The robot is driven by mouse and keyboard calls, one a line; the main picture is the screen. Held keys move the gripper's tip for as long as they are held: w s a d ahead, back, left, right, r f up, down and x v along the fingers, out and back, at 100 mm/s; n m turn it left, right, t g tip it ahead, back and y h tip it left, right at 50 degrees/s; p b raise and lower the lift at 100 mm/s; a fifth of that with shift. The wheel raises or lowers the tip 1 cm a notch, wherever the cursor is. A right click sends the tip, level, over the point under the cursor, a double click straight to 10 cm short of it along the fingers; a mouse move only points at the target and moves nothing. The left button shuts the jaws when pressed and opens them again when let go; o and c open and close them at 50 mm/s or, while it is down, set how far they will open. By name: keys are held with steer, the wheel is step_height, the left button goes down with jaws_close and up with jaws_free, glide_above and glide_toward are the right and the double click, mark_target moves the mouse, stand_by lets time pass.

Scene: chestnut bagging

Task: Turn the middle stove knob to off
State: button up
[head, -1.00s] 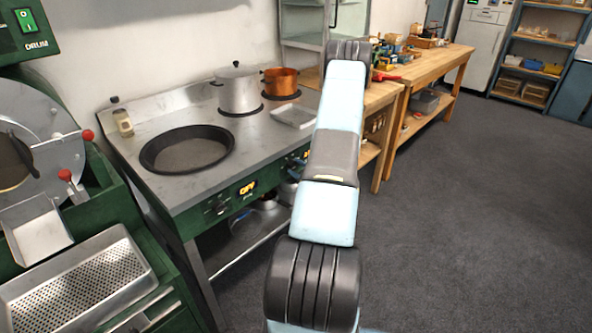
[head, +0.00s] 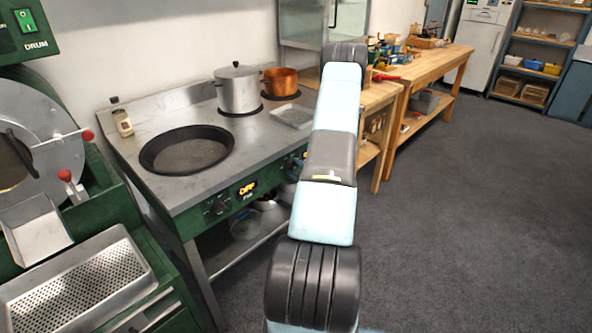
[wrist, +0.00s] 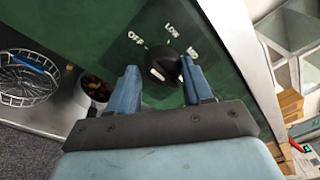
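The black stove knob (wrist: 164,67) with white marks shows in the wrist view on the green panel, beside labels reading OFF and LOW and a third I cannot read clearly. I cannot tell its exact setting. My gripper (wrist: 161,75) is open, with one blue finger on each side of the knob. The right finger is close against the knob, but contact is unclear; a gap shows at the left finger. In the head view, my arm hides most of the gripper and that part of the stove front (head: 270,180).
A large black pan (head: 187,150), a silver pot (head: 237,90) and a copper pot (head: 281,82) stand on the stove. A wire basket (wrist: 28,78) and other ware are below the panel. A wooden bench (head: 430,65) stands behind. The floor at right is clear.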

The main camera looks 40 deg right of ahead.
steer(key=o, duration=0.4)
steer(key=shift+d, duration=0.1)
steer(key=shift+c, duration=0.2)
steer(key=s, duration=1.3)
steer(key=shift+s+a, duration=0.35)
steer(key=shift+s, duration=0.05)
